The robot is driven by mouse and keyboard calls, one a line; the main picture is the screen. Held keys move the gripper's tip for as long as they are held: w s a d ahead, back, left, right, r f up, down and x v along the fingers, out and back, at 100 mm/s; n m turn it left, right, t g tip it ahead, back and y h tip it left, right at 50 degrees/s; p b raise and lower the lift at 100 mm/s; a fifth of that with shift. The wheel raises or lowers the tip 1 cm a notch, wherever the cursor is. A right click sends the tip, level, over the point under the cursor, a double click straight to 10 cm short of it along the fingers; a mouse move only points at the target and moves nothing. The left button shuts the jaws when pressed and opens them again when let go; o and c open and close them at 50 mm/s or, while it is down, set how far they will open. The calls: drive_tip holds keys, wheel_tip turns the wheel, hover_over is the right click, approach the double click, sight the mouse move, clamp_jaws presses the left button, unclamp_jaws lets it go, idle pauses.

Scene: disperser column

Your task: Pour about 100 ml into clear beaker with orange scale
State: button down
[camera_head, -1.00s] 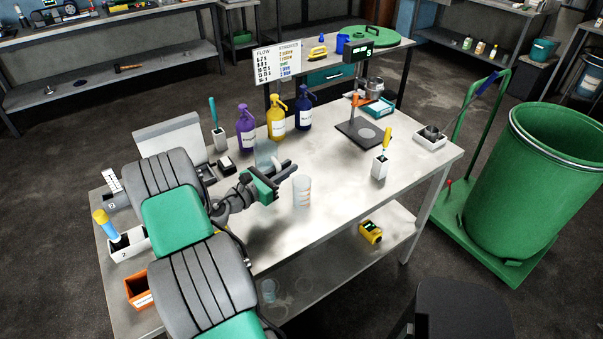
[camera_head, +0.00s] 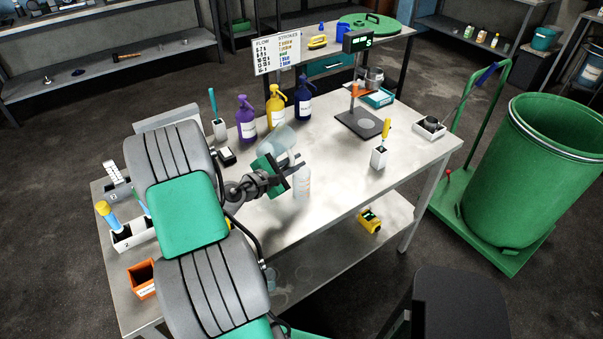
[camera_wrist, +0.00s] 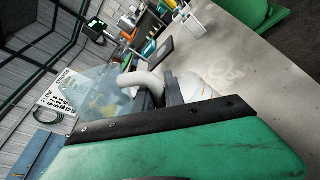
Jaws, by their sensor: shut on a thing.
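My gripper (camera_head: 291,165) is shut on the handle of a clear jug (camera_head: 276,138). The beaker stands upright on the table, partly hidden behind my gripper. In the wrist view the jug's clear body (camera_wrist: 92,92) and pale handle (camera_wrist: 142,80) show left of the fingers, and the beaker (camera_wrist: 198,86) with orange marks shows just beyond them. No stream or liquid level can be made out.
Purple (camera_head: 246,120), yellow (camera_head: 275,108) and dark blue (camera_head: 304,100) pump bottles stand behind the jug. A stand with a green display (camera_head: 357,42) is at the back right. A white holder (camera_head: 378,158) stands right of the beaker. The front right tabletop (camera_head: 345,190) is clear.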

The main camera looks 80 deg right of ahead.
sight(277, 157)
drive_tip(key=shift+w+m+b, duration=0.15)
drive_tip(key=shift+m+b, duration=0.15)
drive_tip(key=shift+m, duration=0.2)
drive_tip(key=shift+w+d+r+m+t+b, duration=0.1)
drive_tip(key=shift+w+m+t+b, duration=0.35)
drive_tip(key=shift+m, duration=0.2)
drive_tip(key=shift+w+d+r+m+t+b, duration=0.1)
drive_tip(key=shift+w+m+t+b, duration=0.3)
drive_tip(key=shift+m, duration=0.25)
drive_tip(key=shift+w+r+m+t+b, duration=0.2)
drive_tip(key=shift+w+m+t+b, duration=0.15)
drive_tip(key=shift+m+t+b, duration=0.2)
drive_tip(key=shift+r+m, duration=0.1)
drive_tip(key=shift+m, duration=0.15)
drive_tip(key=shift+w+d, duration=0.1)
drive_tip(key=shift+w, duration=0.55)
drive_tip(key=shift+w+r+m, duration=0.1)
drive_tip(key=shift+w+m, duration=0.2)
idle(1.4)
drive_tip(key=shift+w+d+f+m+t+b, duration=0.15)
drive_tip(key=shift+w+f+m+t+b, duration=0.15)
drive_tip(key=shift+m+b, duration=0.25)
idle(2.3)
